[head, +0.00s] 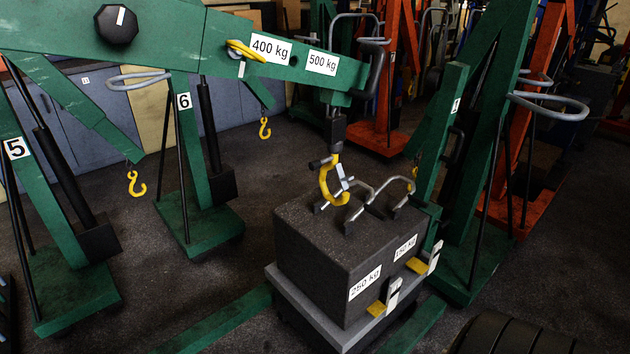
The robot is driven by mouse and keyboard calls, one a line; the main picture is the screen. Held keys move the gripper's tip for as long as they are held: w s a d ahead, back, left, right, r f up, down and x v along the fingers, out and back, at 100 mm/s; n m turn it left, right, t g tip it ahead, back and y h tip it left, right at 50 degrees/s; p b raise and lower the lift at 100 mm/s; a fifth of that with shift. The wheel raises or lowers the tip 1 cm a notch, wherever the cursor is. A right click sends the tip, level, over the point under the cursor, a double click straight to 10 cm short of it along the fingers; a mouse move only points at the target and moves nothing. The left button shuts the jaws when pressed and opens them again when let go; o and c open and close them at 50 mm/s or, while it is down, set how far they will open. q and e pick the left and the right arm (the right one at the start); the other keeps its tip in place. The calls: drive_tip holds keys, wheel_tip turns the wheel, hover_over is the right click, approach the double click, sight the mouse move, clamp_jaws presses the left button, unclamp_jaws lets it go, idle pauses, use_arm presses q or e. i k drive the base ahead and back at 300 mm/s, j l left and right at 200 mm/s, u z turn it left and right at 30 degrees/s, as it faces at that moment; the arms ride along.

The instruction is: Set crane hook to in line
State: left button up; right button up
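The yellow crane hook (327,182) hangs from the dark end piece (334,132) below the green crane boom (225,48). I see its curve side-on, bulging to the left, with the grey latch (343,178) on its right. A short dark stub (318,163) sticks out at the left of its upper part. The hook is just above the dark weight block (318,255), near its grey handles (372,192); I cannot tell whether it touches them. Neither of my grippers shows in this view.
The block, labelled 250 kg, sits on a grey platform (308,318) with yellow tabs. The boom carries 400 kg and 500 kg labels and a black knob (117,24). Other green cranes (200,215) and orange ones stand around. A black ribbed object (515,335) is at lower right.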

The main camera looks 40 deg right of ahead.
sight(315, 164)
drive_tip(key=z, duration=1.45)
drive_tip(key=i, duration=0.15)
drive_tip(key=i+l+u, duration=0.15)
drive_tip(key=i+u, duration=0.1)
drive_tip(key=u, duration=1.3)
